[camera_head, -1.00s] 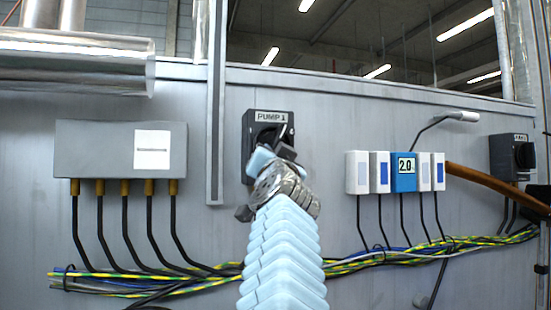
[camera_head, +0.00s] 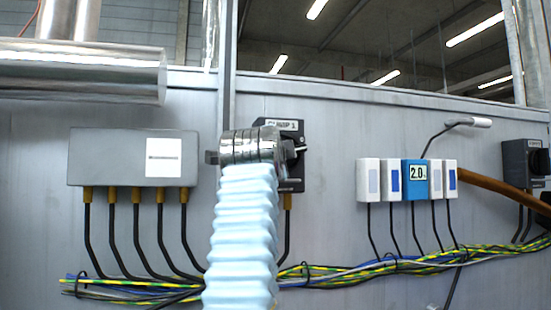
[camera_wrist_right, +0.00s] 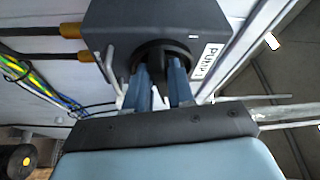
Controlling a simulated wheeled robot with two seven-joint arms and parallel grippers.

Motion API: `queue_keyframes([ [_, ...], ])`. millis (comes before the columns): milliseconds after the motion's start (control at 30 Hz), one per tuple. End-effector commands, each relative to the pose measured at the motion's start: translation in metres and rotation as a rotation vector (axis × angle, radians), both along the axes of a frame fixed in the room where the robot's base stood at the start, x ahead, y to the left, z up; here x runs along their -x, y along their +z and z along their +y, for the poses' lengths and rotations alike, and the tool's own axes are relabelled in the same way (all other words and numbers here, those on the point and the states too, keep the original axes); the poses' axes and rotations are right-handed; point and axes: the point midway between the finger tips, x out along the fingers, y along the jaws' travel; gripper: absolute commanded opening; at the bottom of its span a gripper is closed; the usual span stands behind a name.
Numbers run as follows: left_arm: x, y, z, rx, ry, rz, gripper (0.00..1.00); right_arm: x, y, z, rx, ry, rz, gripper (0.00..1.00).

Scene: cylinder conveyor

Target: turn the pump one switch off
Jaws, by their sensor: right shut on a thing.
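The pump one switch is a dark box with a PUMP 1 label, mounted on the grey metal wall panel; its box (camera_head: 295,180) is partly hidden behind my right arm in the head view. In the wrist view its box (camera_wrist_right: 112,22) and round black knob (camera_wrist_right: 162,52) show close up, with the label to the right. My right gripper (camera_wrist_right: 160,78) has its two blue fingers on either side of the knob's grip and is shut on it. In the head view my right gripper (camera_head: 292,150) is at the switch front, mostly hidden by the silver wrist. My left gripper is out of view.
A grey junction box (camera_head: 115,155) with several cables is to the left. Small white and blue modules (camera_head: 415,178) are to the right. Another dark switch box (camera_head: 515,160) is at the far right. A cable bundle (camera_head: 340,268) runs along below.

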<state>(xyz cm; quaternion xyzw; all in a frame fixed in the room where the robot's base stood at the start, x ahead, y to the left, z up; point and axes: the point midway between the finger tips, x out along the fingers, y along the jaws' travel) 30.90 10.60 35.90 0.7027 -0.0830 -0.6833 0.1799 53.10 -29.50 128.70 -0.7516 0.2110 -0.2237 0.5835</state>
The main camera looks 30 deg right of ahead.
Motion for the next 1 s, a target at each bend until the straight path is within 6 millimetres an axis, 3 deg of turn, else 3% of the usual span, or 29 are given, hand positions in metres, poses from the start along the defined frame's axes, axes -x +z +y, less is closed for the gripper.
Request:
queue_keyframes([
  [333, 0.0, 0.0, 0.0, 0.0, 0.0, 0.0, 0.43, 0.0003, 0.0031, -0.001, -0.101, -0.001, -0.025, 0.0],
  [867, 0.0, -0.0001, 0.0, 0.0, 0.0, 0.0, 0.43, 0.0001, 0.0031, -0.0007, -0.12, 0.0, -0.028, 0.0],
  [900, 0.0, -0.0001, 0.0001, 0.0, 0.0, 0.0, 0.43, 0.0001, 0.0031, -0.0007, -0.12, 0.0, -0.028, 0.26],
  [1000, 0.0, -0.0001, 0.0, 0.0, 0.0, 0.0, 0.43, 0.0, 0.0031, -0.0006, -0.12, 0.0, -0.028, 0.41],
])
